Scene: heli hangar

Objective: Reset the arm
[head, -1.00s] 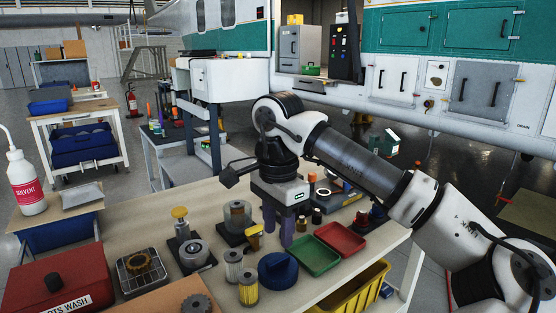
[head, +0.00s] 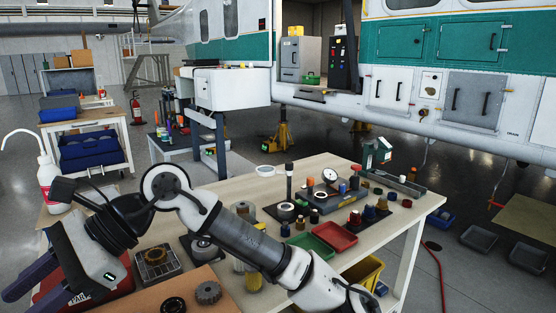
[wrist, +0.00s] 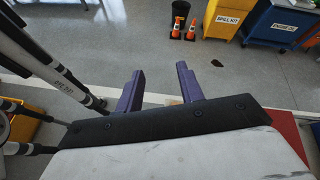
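My gripper (head: 24,283) is at the lower left of the head view, raised above the left end of the workbench and turned outward to the left. In the wrist view, its two purple fingers (wrist: 160,88) stand apart with nothing between them. They point over the bench edge at the grey floor. My arm crosses the front of the bench in the head view and hides part of the things there.
The workbench (head: 425,207) holds a red tray (head: 335,236), a green tray (head: 308,247) and several small parts. A white solvent bottle (head: 47,185) stands behind my gripper. A yellow spill kit bin (wrist: 226,18) and orange cones (wrist: 184,27) stand on the floor.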

